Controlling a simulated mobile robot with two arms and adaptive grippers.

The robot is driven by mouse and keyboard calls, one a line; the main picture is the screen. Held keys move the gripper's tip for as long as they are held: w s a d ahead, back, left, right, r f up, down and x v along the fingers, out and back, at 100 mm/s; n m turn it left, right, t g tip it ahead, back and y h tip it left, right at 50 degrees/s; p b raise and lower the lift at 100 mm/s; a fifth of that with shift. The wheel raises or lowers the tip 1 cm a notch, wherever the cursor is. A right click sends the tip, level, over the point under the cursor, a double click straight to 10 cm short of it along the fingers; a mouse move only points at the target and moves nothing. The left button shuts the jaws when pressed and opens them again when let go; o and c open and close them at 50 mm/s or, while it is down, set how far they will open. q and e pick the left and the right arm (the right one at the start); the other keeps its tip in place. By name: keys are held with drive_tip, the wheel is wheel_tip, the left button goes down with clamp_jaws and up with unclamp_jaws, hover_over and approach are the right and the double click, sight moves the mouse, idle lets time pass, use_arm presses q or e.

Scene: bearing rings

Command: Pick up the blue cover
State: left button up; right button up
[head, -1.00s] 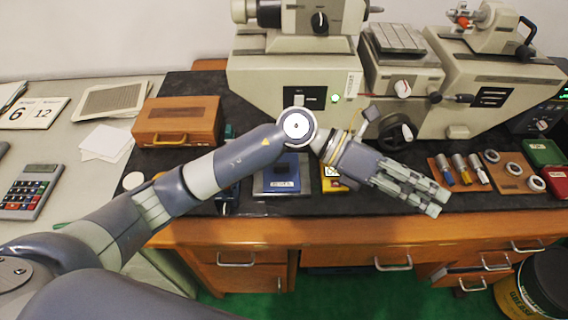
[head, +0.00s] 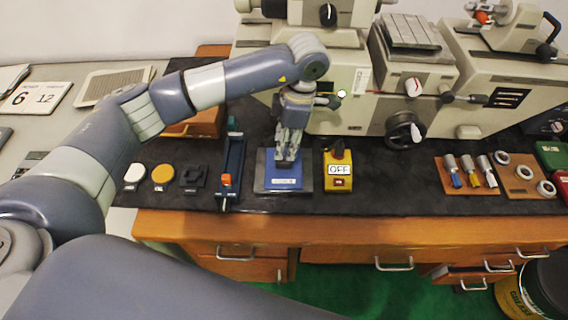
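The blue cover (head: 283,183) sits on a dark grey plate (head: 311,180) on the black bench mat, with a pale label on its front edge. My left gripper (head: 287,162) points straight down over the back part of the blue cover. Its fingertips are at or just above the cover's top and hide part of it. I cannot tell whether they touch it, or how far apart the fingers are. My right gripper is not in view.
A yellow switch box (head: 338,172) marked OFF stands close to the right of the plate. A blue tool with an orange part (head: 227,181) stands close to the left. A beige machine (head: 345,125) rises behind. Bare mat lies farther right.

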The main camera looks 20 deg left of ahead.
sight(284, 160)
use_arm(q)
drive_tip(key=shift+a+f, duration=0.1)
drive_tip(key=shift+f, duration=0.6)
drive_tip(key=shift+f+p, duration=0.3)
drive_tip(key=shift+p, duration=0.15)
wheel_tip(284, 160, down, 3)
drive_tip(key=shift+f+p, duration=0.2)
drive_tip(key=shift+p, duration=0.7)
drive_tip(key=shift+a+f, duration=0.1)
drive_tip(key=shift+f, duration=0.5)
clamp_jaws()
